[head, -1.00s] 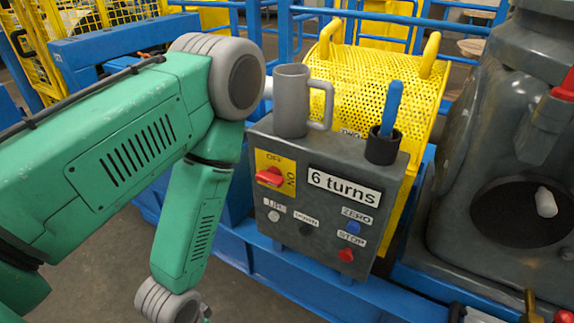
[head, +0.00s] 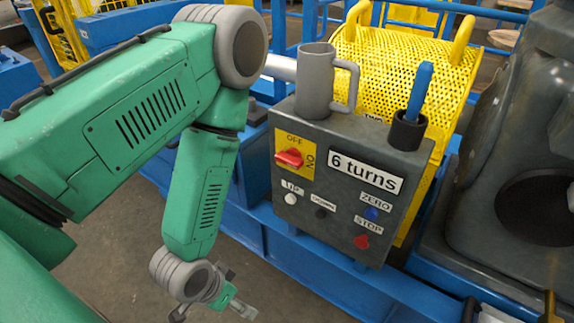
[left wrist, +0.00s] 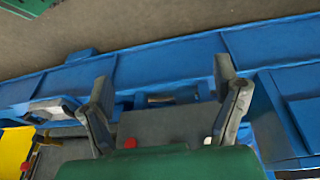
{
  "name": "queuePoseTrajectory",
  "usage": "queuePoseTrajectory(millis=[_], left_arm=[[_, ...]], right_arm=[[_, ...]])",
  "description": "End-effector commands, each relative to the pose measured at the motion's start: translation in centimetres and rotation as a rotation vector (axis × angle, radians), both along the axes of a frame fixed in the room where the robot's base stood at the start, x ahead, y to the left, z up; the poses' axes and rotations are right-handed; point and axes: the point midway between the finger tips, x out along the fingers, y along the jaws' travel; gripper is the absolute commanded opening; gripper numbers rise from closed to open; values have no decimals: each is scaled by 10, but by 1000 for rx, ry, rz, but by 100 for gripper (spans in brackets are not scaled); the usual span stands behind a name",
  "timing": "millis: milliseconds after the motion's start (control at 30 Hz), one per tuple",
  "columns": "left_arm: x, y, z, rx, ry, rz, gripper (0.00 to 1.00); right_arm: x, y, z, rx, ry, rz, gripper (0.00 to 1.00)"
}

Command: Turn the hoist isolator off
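The hoist isolator is a red knob (head: 289,158) on a yellow plate (head: 300,142) at the upper left of the grey control box (head: 390,162). OFF is printed above the knob and ON beside it at the right. The knob's grip lies roughly sideways, in line with ON rather than OFF. My left gripper (head: 234,303) is below and left of the box, apart from it, partly seen. In the left wrist view its two fingers (left wrist: 164,88) are wide apart, with nothing between them; the box front (left wrist: 165,125) shows beyond.
The box also has a white UP button (head: 291,199), a dark button, a blue ZERO button (head: 371,214), a red STOP button (head: 361,242) and a "6 turns" display (head: 365,172). A grey mug (head: 317,82) and a holder (head: 407,131) with a blue-handled tool stand on top. Blue rails run below.

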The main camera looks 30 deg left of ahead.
Motion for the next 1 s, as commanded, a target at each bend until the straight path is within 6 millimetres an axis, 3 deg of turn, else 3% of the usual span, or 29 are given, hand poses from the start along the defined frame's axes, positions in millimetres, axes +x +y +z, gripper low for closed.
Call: queuePoseTrajectory(millis=[67, 133, 200, 300, 433, 600, 1000], left_arm=[[41, -2, 5, -52, -202, -20, 83], [78, -2, 25, -88, -411, -35, 83], [107, 2, 51, -109, -616, -37, 83], [136, 14, 92, -114, -881, -13, 83], [151, 33, 136, -98, -1125, 36, 83], [154, 43, 162, -81, -1255, 68, 83], [169, 39, 156, -89, -1242, 57, 83]], right_arm=[[0, 0, -19, 0, 1, 0, 40], [0, 0, -31, 0, 1, 0, 40], [-1, 0, -41, 0, 1, 0, 40], [0, 0, -53, 0, 1, 0, 40], [-1, 0, -63, 0, 1, 0, 40], [0, 0, -67, 0, 1, 0, 40], [0, 0, -86, 0, 0, 0, 40]])
